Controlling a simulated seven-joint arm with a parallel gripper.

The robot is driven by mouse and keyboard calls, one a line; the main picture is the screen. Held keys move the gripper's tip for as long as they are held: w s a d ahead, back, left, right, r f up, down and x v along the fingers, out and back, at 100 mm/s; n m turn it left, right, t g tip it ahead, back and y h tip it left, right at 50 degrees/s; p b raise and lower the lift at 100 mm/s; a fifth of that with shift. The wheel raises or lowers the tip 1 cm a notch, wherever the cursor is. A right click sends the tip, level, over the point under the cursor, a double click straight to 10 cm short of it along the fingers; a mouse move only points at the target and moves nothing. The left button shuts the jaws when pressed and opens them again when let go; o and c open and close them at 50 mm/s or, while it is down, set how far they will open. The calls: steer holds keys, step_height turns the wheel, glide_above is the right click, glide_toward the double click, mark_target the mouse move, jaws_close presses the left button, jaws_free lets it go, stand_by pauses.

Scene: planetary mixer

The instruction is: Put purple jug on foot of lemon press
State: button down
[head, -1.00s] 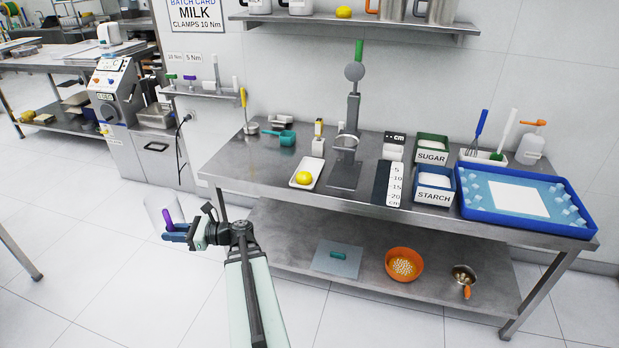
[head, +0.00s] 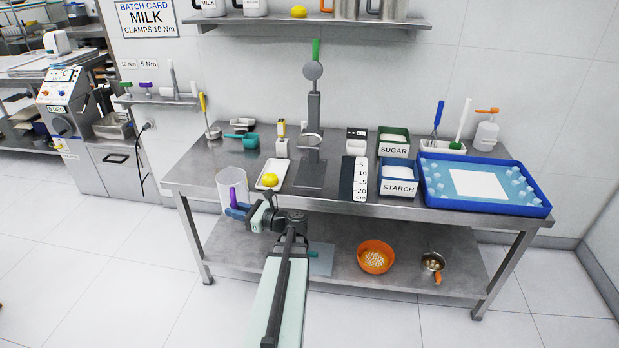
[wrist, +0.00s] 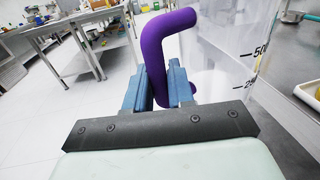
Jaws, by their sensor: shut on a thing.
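The purple jug is a clear beaker (head: 231,185) with a purple handle (head: 233,195). My gripper (head: 240,211) is shut on that handle and holds the jug upright near the table's front left edge, left of the lemon tray. In the wrist view the blue fingers (wrist: 160,88) close around the lower part of the purple handle (wrist: 152,50), and the clear wall (wrist: 225,50) with a "50" mark stands behind it. The lemon press (head: 314,100) has a green-tipped lever and stands on the table. Its flat foot (head: 310,174) is bare, in front of the column under the ring.
A white tray with a lemon (head: 270,181) lies left of the foot. A blue tray (head: 430,197) fills the right end. The lower shelf holds an orange bowl (head: 375,248).

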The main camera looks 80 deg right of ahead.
steer(key=s+d+f+m+g+h, duration=0.1)
steer(key=s+d+m+h, duration=0.15)
steer(key=s, duration=1.25)
steer(key=s+d+m+g+h, duration=0.1)
steer(key=s+d+g+h, duration=0.2)
steer(key=s, duration=1.2)
steer(key=s+d+f+m+h, duration=0.1)
steer(key=s+d+m+h, duration=0.2)
steer(key=s, duration=1.2)
steer(key=shift+n+t+y, duration=0.6)
steer(key=shift+n+y, duration=0.25)
steer(key=x, duration=2.9)
steer(key=shift+w, duration=0.35)
steer(key=x, duration=0.3)
steer(key=shift+w+d+f, duration=0.15)
steer(key=shift+w+f, duration=0.05)
steer(key=shift+s+f, duration=0.1)
steer(key=shift+f, duration=0.55)
